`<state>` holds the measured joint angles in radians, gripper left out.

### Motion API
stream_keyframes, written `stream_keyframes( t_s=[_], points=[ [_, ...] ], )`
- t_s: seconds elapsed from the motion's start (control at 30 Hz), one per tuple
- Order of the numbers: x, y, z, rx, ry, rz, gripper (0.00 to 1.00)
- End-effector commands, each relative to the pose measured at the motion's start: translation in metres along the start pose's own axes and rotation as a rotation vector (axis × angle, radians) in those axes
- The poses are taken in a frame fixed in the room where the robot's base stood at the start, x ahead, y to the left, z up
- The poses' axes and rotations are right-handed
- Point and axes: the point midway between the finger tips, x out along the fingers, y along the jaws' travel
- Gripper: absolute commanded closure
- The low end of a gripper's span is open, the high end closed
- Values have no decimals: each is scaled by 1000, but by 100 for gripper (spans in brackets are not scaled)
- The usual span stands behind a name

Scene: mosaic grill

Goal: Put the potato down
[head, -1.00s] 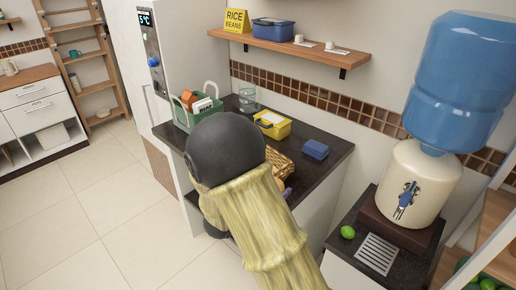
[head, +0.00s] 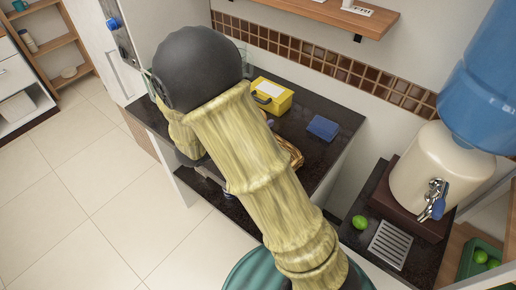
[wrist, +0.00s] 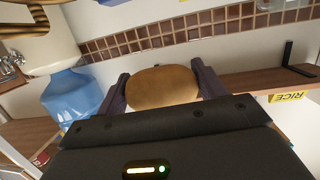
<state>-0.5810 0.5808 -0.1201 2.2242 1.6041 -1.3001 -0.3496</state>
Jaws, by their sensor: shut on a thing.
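The potato (wrist: 163,88) is brown and oval, and shows in the wrist view between the two dark purple fingers of my gripper (wrist: 160,84). My gripper is shut on it, with one finger at each end. Behind the potato are the wall and its brown tile band, and no supporting surface shows touching it. In the head view my arm covers most of the gripper, and I cannot make out the potato there.
The dark counter (head: 328,148) holds a yellow box (head: 272,96), a blue block (head: 322,127) and a wicker basket (head: 296,153) partly behind my arm. A water dispenser (head: 418,175) and a lime (head: 359,222) stand on the right. Bare counter shows around the blue block.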

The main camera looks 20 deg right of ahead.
Motion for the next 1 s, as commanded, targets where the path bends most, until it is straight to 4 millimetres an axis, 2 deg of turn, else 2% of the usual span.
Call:
stream_keyframes(
  t_s=[0.47,0.57,0.8,1.0],
  points=[
    [0,0,1,0,1,2,60],
    [2,0,9,-3,1,2,60],
    [9,0,46,-5,1,3,60],
    [11,0,57,1,1,-1,60]
  ],
)
